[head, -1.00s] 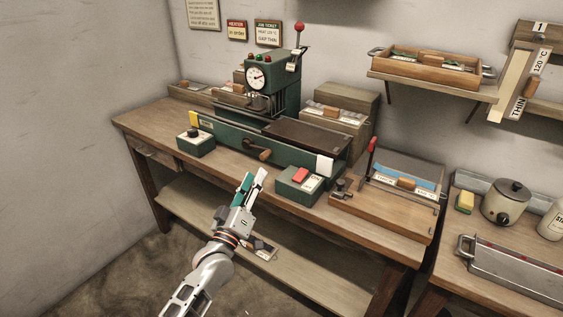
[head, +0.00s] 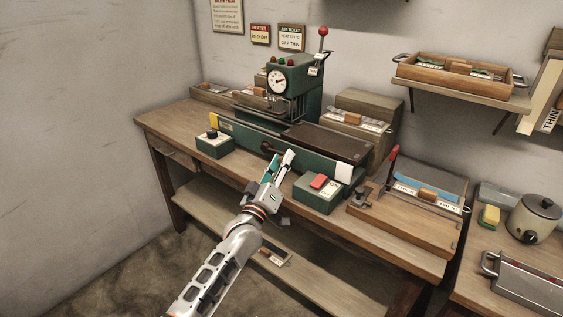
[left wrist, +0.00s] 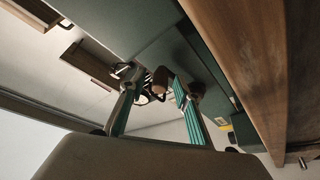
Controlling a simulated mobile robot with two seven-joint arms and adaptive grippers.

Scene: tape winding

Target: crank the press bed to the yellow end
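The green press (head: 290,80) stands on the wooden bench with a dial on its head. Its dark flat bed plate (head: 325,146) lies right of the head, toward the end with the white tag (head: 343,172). A yellow tag (head: 213,119) marks the left end. The crank arm (head: 267,148) is on the front of the green base; its knob is hidden behind my gripper in the head view. My left gripper (head: 277,163) is open in front of it. In the left wrist view, the brown crank knob (left wrist: 161,80) shows between the open fingertips; contact is unclear.
A green box with a black knob (head: 214,145) stands left of the gripper. A green box with a red button (head: 318,190) stands close to its right. A wooden board with a red-handled lever (head: 393,160) is farther right. The bench's front edge lies below the gripper.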

